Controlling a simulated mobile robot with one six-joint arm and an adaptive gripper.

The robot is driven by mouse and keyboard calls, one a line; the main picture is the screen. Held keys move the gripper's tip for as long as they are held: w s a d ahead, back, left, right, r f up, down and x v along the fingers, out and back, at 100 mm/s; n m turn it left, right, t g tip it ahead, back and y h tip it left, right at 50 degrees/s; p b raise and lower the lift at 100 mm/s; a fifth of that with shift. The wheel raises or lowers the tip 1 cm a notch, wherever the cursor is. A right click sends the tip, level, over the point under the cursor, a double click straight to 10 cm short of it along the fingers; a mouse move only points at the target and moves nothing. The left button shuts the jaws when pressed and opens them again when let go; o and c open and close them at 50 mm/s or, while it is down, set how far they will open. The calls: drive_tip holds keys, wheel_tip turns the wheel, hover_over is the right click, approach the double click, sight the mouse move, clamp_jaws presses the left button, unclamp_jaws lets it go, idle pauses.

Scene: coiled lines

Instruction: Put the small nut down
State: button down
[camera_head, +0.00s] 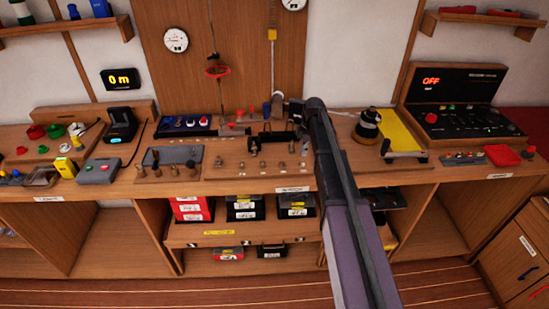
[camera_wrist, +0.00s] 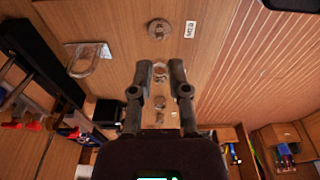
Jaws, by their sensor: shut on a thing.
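My gripper (camera_head: 256,140) is low over the middle of the wooden workbench in the head view, at the end of my arm. In the wrist view my gripper's two dark fingers (camera_wrist: 160,72) are close together, with a small greyish metal piece, seemingly the small nut (camera_wrist: 160,70), between their tips. Whether the nut touches the wood below cannot be told. In the head view the nut is too small to make out at the gripper.
Several small metal pieces stand on the workbench (camera_head: 225,174) around my gripper. A grey tray (camera_head: 172,156) lies to the left, a dark spool (camera_head: 367,124) to the right. In the wrist view a round metal piece (camera_wrist: 158,29) and a clear loop-shaped piece (camera_wrist: 88,62) lie beyond the fingers.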

wheel_tip(320, 180, up, 11)
drive_tip(key=p, duration=1)
drive_tip(key=shift+f, duration=0.2)
drive_tip(key=shift+d, duration=0.15)
